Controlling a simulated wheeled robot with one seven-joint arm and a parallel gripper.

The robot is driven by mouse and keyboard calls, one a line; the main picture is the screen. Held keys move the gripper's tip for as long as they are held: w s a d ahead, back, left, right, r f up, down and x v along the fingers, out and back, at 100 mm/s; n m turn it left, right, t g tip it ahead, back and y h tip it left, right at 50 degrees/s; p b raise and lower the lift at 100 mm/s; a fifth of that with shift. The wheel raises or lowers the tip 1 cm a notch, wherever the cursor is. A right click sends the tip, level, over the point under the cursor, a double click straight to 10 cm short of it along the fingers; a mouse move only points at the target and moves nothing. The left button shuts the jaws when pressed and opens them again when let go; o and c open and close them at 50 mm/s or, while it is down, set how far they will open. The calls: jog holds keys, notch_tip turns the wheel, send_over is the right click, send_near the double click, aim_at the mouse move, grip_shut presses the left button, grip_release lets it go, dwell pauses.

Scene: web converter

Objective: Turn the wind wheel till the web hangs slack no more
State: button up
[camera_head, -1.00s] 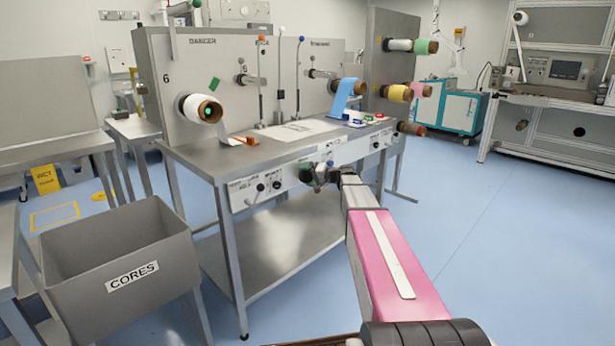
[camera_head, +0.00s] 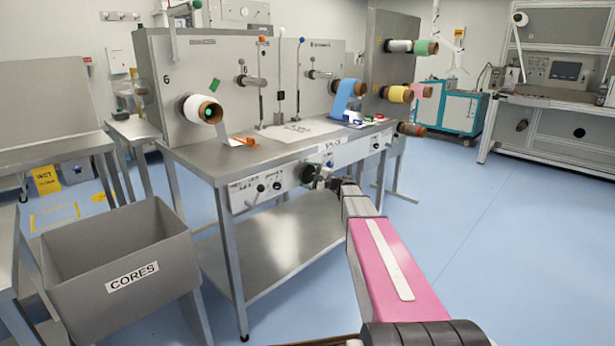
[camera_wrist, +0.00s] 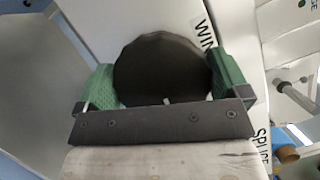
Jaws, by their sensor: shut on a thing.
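The wind wheel is a dark round knob (camera_wrist: 162,68) on the white front panel of the machine. In the wrist view it fills the space between the two green finger pads of my gripper (camera_wrist: 165,88), which is shut on it. A label starting "WIN" (camera_wrist: 206,36) shows beside it. In the head view my gripper (camera_head: 322,178) is at the panel below the table top, and the wheel (camera_head: 308,174) is partly hidden by it. A white web roll (camera_head: 197,108) and a blue web (camera_head: 345,97) show above the table. I cannot tell how slack the web is.
Other small knobs (camera_head: 277,185) sit on the panel to the left. A grey CORES bin (camera_head: 75,283) stands at the front left. The blue floor on the right is clear.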

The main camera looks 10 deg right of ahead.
jog(key=shift+m, duration=0.3)
jog(key=o, duration=0.6)
jog(key=shift+c, duration=0.2)
jog(key=shift+d, duration=0.1)
jog(key=v, duration=1)
jog(key=shift+s+d+f, duration=0.2)
jog(key=shift+d, duration=0.1)
